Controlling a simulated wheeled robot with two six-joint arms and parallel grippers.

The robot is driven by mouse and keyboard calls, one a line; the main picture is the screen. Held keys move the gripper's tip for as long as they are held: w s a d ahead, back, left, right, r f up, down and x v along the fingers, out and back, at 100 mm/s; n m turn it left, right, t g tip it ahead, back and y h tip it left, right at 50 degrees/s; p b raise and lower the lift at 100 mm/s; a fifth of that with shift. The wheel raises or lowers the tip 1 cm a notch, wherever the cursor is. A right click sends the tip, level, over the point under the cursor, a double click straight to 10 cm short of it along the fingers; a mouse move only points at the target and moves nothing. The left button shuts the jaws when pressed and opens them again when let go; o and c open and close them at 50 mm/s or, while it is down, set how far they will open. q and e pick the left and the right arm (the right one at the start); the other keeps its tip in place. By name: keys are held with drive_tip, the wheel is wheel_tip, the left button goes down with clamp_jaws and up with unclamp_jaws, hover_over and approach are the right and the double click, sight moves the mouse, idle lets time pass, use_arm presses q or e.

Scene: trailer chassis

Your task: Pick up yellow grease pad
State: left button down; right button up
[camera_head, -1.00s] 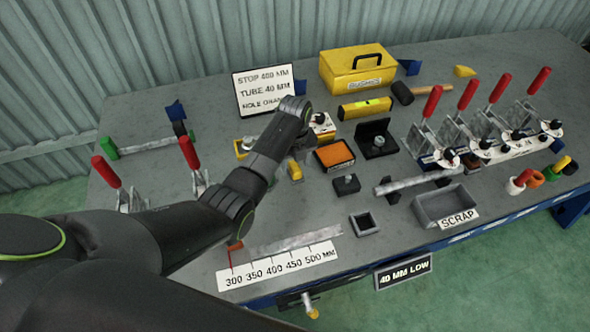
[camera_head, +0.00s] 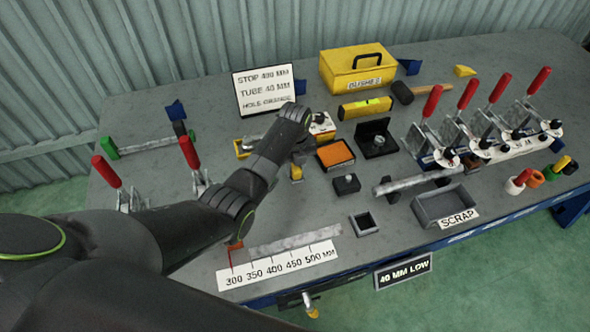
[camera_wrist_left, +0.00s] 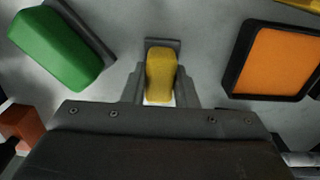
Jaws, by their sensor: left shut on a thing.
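The yellow grease pad (camera_wrist_left: 160,72) stands between the two fingers of my left gripper (camera_wrist_left: 160,85) in the left wrist view, with a finger along each side. The gripper is shut on it. A dark grey piece (camera_wrist_left: 163,42) shows just beyond the pad's far end. In the head view, a small yellow part of the pad (camera_head: 296,172) shows below my left wrist; my arm hides most of the gripper. I cannot tell whether the pad touches the table. My right gripper is in neither view.
An orange pad in a black frame (camera_head: 335,154) lies just right of the gripper. A green block (camera_wrist_left: 58,45) is at the left in the wrist view. A black block (camera_head: 346,184), scrap bin (camera_head: 443,206) and red-handled clamps (camera_head: 430,125) stand farther right.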

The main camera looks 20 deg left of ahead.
use_arm(q)
wheel_tip(320, 180, up, 10)
drive_tip(key=shift+r+b, duration=0.1)
drive_tip(key=shift+b, duration=0.35)
drive_tip(key=c, duration=1.9)
unclamp_jaws()
drive_tip(key=shift+c, duration=0.6)
